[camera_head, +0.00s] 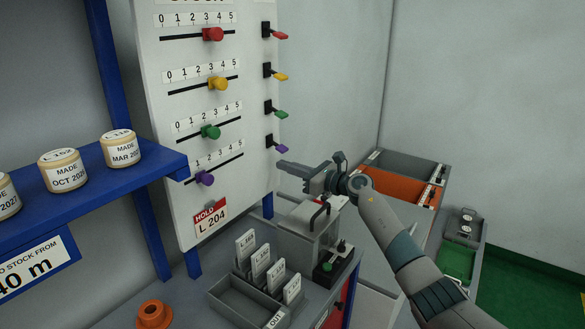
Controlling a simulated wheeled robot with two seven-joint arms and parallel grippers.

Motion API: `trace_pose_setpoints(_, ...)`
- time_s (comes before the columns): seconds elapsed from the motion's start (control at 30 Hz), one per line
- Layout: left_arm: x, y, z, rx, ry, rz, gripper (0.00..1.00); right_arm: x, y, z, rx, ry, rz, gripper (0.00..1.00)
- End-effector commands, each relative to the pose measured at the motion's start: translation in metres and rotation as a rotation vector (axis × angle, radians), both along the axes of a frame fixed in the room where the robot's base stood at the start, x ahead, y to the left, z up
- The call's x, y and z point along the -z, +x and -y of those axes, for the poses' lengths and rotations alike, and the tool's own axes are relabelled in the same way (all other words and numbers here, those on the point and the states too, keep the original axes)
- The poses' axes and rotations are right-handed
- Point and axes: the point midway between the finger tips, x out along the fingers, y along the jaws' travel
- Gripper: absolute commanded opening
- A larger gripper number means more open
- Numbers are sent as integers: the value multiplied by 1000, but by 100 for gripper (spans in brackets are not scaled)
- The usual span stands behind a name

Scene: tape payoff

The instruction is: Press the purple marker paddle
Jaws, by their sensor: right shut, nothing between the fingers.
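The purple marker paddle (282,149) sticks out to the right from a black mount near the right edge of the white stock board (177,119). It is the lowest in a column of red, yellow, green and purple paddles. My right gripper (281,165) is shut and empty, with its tip just below the purple paddle. In the picture a small gap shows between them; I cannot tell the distance in depth. A purple slider knob (205,178) sits on the board's lowest scale, near its low end. My left gripper is not in view.
The green paddle (281,113) is above the purple one. Below my right gripper stand a clear-sided box with a black handle (310,226) and a grey tray of white tags (240,302). A blue shelf (95,187) with labelled rolls is at left.

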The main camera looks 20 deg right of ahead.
Motion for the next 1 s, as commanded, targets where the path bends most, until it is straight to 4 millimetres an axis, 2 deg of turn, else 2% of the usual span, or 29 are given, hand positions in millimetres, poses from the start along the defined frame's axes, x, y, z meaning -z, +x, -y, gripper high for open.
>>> trace_pose_setpoints(0.03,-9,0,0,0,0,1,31,-10,-2,1,0,-1,0,0)
trace_pose_setpoints(0.1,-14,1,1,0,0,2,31,-15,-4,2,-1,-1,0,0)
trace_pose_setpoints(0.3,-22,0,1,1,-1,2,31,-24,-7,5,-1,-1,-2,0)
trace_pose_setpoints(1.0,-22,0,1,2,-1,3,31,-27,-6,6,-1,-1,-1,0)
